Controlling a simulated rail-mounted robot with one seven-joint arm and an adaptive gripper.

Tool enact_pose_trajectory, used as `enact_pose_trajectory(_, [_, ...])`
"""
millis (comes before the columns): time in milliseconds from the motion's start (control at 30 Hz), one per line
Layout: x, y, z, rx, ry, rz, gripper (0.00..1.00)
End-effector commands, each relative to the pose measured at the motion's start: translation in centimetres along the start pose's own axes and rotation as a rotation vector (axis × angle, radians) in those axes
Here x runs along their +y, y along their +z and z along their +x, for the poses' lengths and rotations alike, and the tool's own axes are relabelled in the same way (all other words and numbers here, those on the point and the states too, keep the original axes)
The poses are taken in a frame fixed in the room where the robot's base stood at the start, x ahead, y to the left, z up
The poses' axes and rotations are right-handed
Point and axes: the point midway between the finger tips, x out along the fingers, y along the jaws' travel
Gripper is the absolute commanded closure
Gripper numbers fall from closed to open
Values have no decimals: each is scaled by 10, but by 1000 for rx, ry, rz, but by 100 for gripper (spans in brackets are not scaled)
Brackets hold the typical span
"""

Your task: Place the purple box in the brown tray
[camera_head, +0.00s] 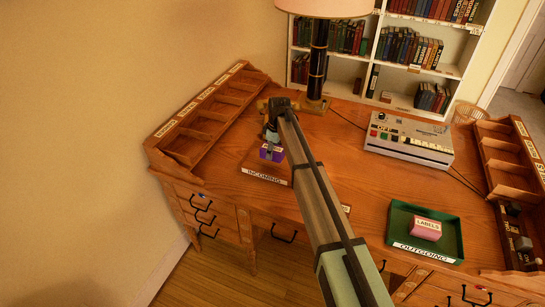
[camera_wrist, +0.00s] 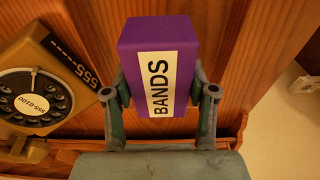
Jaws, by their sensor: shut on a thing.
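The purple box (camera_head: 267,154) shows in the head view at the end of my arm, over the brown tray. In the wrist view the purple box (camera_wrist: 185,50) has a white label reading BANDS. My gripper (camera_head: 271,142) is shut on it; in the wrist view the gripper (camera_wrist: 160,95) has one finger on each side of the box. The brown tray (camera_head: 250,171), labelled INCOMING, lies on the desk at left centre, partly hidden by my arm. I cannot tell whether the box touches the tray.
A brown rotary phone (camera_wrist: 35,90) is beside the box in the wrist view. A lamp (camera_head: 318,60) stands behind, and a wooden sorter (camera_head: 205,125) lies left. A grey machine (camera_head: 408,138) and a green tray (camera_head: 447,238) holding a pink box (camera_head: 425,228) are right.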

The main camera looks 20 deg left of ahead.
Motion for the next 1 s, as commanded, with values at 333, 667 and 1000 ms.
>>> enact_pose_trajectory(333, [0, 4, 37, 0, -1, 0, 82])
enact_pose_trajectory(667, [0, 5, 42, 0, 0, 0, 82])
enact_pose_trajectory(1000, [0, 6, 44, 0, 0, 0, 18])
